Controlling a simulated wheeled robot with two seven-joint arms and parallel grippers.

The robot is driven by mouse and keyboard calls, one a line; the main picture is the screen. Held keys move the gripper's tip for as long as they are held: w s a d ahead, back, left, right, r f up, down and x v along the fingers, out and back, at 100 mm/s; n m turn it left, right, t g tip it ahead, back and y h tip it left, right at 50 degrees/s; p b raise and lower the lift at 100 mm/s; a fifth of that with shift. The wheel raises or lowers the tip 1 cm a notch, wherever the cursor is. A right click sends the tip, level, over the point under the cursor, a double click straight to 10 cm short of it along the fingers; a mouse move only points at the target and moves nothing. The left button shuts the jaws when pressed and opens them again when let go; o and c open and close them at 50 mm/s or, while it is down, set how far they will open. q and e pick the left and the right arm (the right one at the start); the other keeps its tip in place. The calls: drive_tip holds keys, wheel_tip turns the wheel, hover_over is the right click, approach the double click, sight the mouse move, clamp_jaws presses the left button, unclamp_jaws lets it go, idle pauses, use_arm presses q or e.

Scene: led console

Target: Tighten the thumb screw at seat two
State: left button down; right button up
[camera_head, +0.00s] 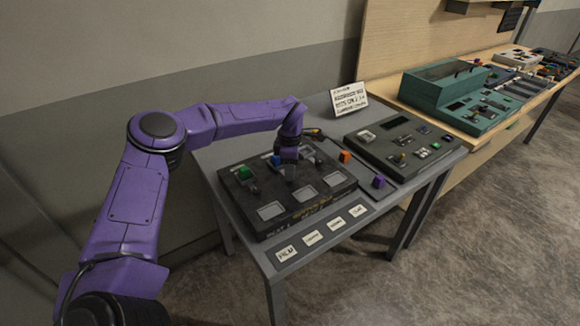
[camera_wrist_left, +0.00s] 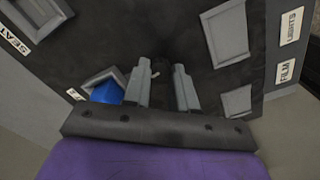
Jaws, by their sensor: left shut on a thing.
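The dark seat console (camera_head: 325,202) lies on the grey table with several grey-framed seats on top. My left gripper (camera_head: 288,178) comes down over its middle, beside a blue block (camera_head: 276,160). In the left wrist view its two grey fingers (camera_wrist_left: 162,70) are close to the console's face, shut on a small dark part between them. That part looks like the thumb screw, mostly hidden by the fingers and dark against the panel. The blue block (camera_wrist_left: 107,91) sits in a seat left of the fingers. I cannot read that seat's number. My right gripper is not in view.
A green block (camera_head: 245,173) sits at the console's left. Orange (camera_head: 345,156) and purple (camera_head: 379,181) blocks lie right of it. A second dark panel (camera_head: 402,140), a sign card (camera_head: 349,98) and label plates (camera_head: 313,238) are also on the table.

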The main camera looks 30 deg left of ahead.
use_arm(q)
drive_tip(key=shift+w+a+r+m, duration=0.15)
drive_tip(key=shift+r+m, duration=0.2)
drive_tip(key=shift+m, duration=0.35)
drive_tip(key=c, duration=1.2)
unclamp_jaws()
drive_tip(key=o, duration=0.3)
drive_tip(key=shift+f, duration=0.2)
